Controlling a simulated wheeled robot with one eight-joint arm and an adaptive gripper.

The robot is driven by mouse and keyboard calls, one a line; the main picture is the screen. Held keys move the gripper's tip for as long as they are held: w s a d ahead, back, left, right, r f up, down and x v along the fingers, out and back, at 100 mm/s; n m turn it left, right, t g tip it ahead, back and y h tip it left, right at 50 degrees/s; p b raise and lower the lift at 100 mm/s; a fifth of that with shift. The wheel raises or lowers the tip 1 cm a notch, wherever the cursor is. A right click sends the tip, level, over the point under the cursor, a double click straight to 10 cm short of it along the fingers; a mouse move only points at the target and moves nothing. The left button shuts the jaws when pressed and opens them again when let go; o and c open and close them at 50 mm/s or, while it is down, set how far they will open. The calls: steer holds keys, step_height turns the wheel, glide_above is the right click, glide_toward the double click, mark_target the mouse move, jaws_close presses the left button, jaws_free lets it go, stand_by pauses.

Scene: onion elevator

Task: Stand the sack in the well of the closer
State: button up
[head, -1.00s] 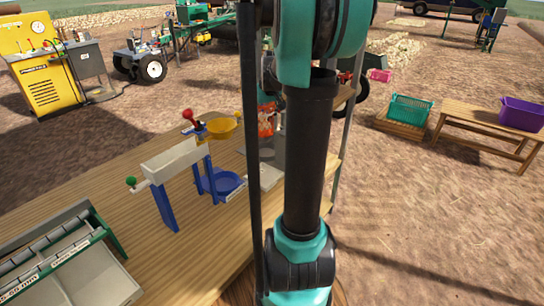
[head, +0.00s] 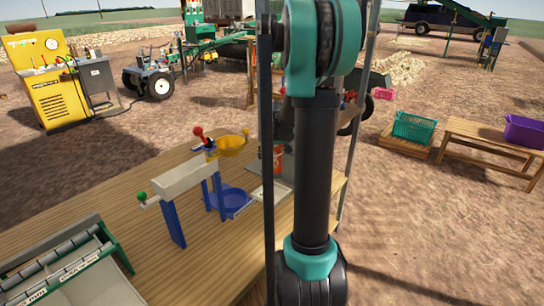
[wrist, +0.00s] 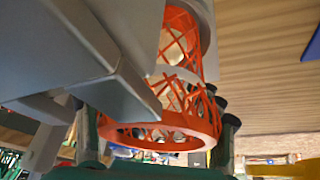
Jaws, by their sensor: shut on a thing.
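The closer (head: 185,182) stands on the wooden table, a pale beam on blue legs with a red knob, a green knob and a yellow bowl (head: 232,147). Its well is the round blue dish (head: 230,203) low on its right side. The orange mesh sack (head: 279,158) is right of the closer, partly hidden by a dark post and my arm. In the wrist view the sack (wrist: 192,100) shows its open mesh and a wide orange rim. My gripper (wrist: 158,122) is shut on the sack. My gripper is mostly hidden in the head view.
A sorting box with rollers (head: 65,270) sits at the table's front left. A pale flat plate (head: 271,191) lies right of the well. Bare tabletop (head: 205,262) lies before the closer. A bench with a purple crate (head: 525,131) stands off right.

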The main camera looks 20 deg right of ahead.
steer(key=shift+f, duration=0.15)
steer(key=o, duration=1.7)
steer(key=shift+c, duration=0.2)
steer(key=v, duration=1.2)
